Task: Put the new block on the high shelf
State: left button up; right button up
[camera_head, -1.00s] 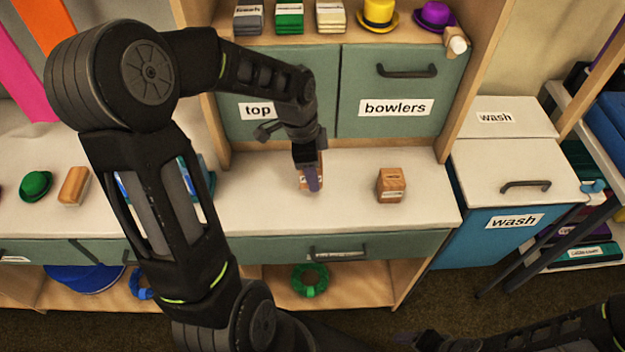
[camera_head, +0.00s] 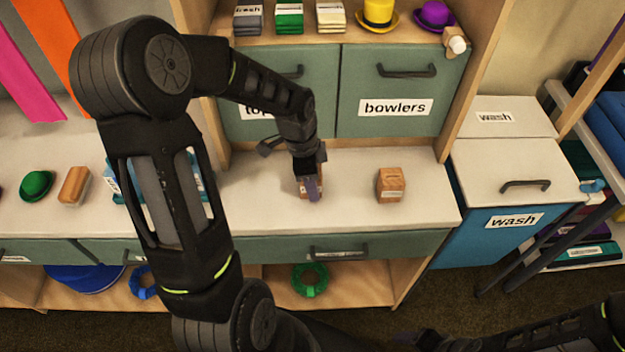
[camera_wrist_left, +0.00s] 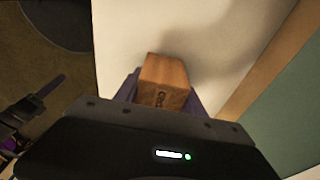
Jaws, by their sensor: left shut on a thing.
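My left gripper (camera_head: 309,186) is over the white counter, shut on a wooden block (camera_wrist_left: 163,82). In the left wrist view the block sits between the purple fingers, with dark marks on its face that I cannot read. In the head view the gripper mostly hides it. A second wooden block (camera_head: 391,184) stands on the counter to the right, apart from the gripper. A shelf (camera_head: 347,38) above the green doors holds several labelled stacks, a yellow hat and a purple bowler.
Green cupboard doors, one labelled "bowlers" (camera_head: 395,107), stand behind the counter (camera_head: 260,208). A green hat (camera_head: 36,184) and a wooden brush-like block (camera_head: 74,186) lie at left. A blue "wash" bin (camera_head: 480,240) stands at right. The counter around the second block is clear.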

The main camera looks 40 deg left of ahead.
pick_arm(q)
jog(key=o, duration=1.4)
jog(key=r, duration=0.4)
jog(key=a+r, duration=0.1)
jog(key=r, duration=0.3)
jog(key=s+r, duration=0.1)
jog(key=r, duration=0.3)
jog(key=shift+a, duration=0.2)
